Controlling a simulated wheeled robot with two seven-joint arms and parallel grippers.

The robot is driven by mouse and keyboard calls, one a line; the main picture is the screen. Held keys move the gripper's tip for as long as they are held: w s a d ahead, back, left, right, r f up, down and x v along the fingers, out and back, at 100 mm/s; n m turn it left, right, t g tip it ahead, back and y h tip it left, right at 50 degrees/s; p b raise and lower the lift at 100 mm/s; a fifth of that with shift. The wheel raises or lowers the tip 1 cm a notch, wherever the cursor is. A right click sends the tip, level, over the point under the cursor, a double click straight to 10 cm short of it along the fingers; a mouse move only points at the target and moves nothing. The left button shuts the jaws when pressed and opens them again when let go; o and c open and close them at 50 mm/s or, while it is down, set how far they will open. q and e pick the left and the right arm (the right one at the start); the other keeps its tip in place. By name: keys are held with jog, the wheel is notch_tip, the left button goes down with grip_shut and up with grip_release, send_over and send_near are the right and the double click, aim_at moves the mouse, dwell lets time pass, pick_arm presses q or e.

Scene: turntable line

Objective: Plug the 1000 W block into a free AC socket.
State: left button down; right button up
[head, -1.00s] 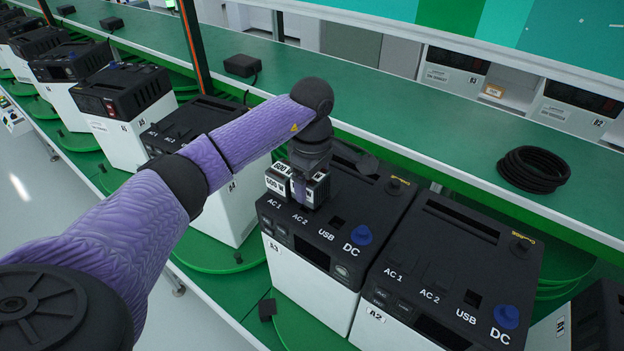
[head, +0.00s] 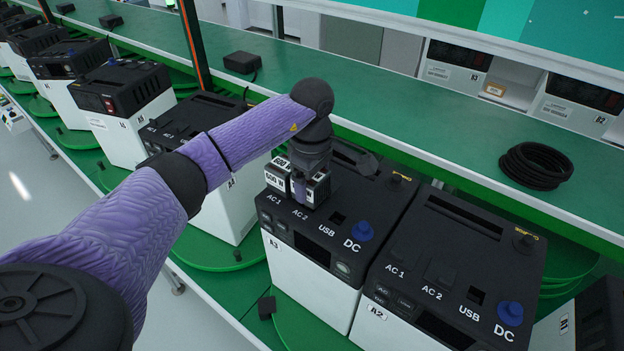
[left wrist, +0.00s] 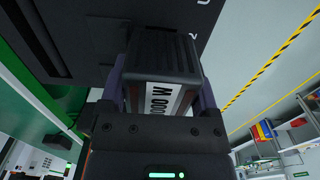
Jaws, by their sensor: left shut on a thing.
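My left gripper (head: 309,184) is shut on the 1000 W block (left wrist: 165,98), a dark box whose white label shows upside down in the left wrist view. In the head view the 1000 W block (head: 318,191) stands at the AC 2 place on the black top of power station A3 (head: 306,244). In the left wrist view its far end meets the black top near a "2"; its prongs are hidden, so I cannot tell how deep it sits. A 500 W block (head: 275,178) stands beside it at AC 1. My right gripper is out of view.
Power station A2 (head: 440,268) stands to the right with its AC 1 and AC 2 places bare. Blue DC caps (head: 362,231) stick up from the tops. More stations line the left. The green shelf (head: 420,130) behind holds a coiled black cable (head: 536,165).

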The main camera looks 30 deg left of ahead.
pick_arm(q)
jog(key=shift+f+b, duration=0.55)
jog(key=shift+f, duration=0.1)
grip_release()
notch_tip(320, 180, up, 10)
jog(key=shift+b, duration=0.65)
